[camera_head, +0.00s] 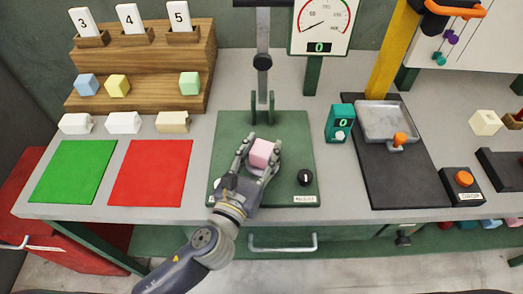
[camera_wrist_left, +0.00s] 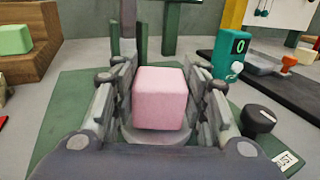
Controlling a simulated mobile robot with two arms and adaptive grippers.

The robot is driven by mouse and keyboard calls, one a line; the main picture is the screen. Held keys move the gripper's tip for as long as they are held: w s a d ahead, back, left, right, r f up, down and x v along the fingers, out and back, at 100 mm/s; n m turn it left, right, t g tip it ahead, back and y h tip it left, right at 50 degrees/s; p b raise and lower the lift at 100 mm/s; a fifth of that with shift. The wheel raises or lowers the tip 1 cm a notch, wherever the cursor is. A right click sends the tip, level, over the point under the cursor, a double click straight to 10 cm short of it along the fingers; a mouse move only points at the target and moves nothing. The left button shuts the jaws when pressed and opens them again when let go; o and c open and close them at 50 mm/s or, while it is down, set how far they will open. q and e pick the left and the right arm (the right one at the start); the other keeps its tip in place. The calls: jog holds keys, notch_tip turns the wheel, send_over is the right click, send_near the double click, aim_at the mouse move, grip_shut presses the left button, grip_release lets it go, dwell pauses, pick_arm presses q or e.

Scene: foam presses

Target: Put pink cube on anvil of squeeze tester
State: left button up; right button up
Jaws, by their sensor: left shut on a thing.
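The pink cube (camera_head: 263,152) is between the fingers of my left gripper (camera_head: 261,155), which is shut on it. In the left wrist view the cube (camera_wrist_left: 160,98) sits upright between both finger pads. The squeeze tester has a green base plate (camera_head: 225,132), an upright column (camera_head: 263,62) and a dial gauge (camera_head: 322,25). Its round grey anvil (camera_wrist_left: 150,136) shows partly under the cube in the left wrist view. I cannot tell whether the cube touches the anvil or is just above it. My right gripper is not in view.
A black knob (camera_head: 305,177) is on the base plate, right of my gripper. A teal counter box (camera_head: 340,123) and a scale with a grey tray (camera_head: 385,121) stand to the right. Green (camera_head: 75,172) and red (camera_head: 151,172) mats and a wooden rack (camera_head: 140,65) with cubes are left.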

pick_arm(q)
jog(key=o, duration=0.9)
jog(key=shift+f, duration=0.1)
jog(key=shift+c, duration=0.2)
jog(key=shift+r, duration=0.2)
jog(key=shift+s+a+f, duration=0.1)
jog(key=shift+s+f, duration=0.05)
jog(key=shift+s, duration=0.15)
jog(key=b+v, duration=0.2)
jog(key=v, duration=0.8)
jog(key=shift+s+a, duration=0.3)
jog(key=shift+s, duration=0.3)
